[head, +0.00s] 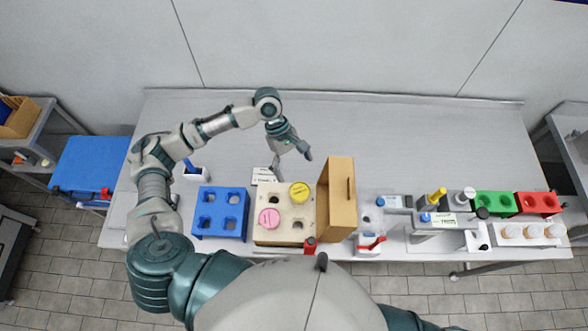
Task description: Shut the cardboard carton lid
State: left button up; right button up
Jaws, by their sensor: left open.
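The cardboard carton (257,238) stands near the front edge of the table. It holds a pale insert with round holes, a pink round item (269,218) and a yellow round item (299,192). Its brown lid (344,195) stands raised at the carton's right side, open, with a dark slot on it. My left gripper (291,166) is open and empty. It hangs behind the carton, left of the lid's far edge, and appears apart from both. My right gripper is out of view.
A blue holed rack (221,213) stands left of the carton, with a small labelled box (264,176) behind. Right of the lid are a red-and-white item (370,243), instruments (441,223), a green rack (495,204) and a red rack (538,204). The table's back is clear.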

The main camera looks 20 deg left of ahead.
aim_at(337, 218)
jog(key=k, duration=1.5)
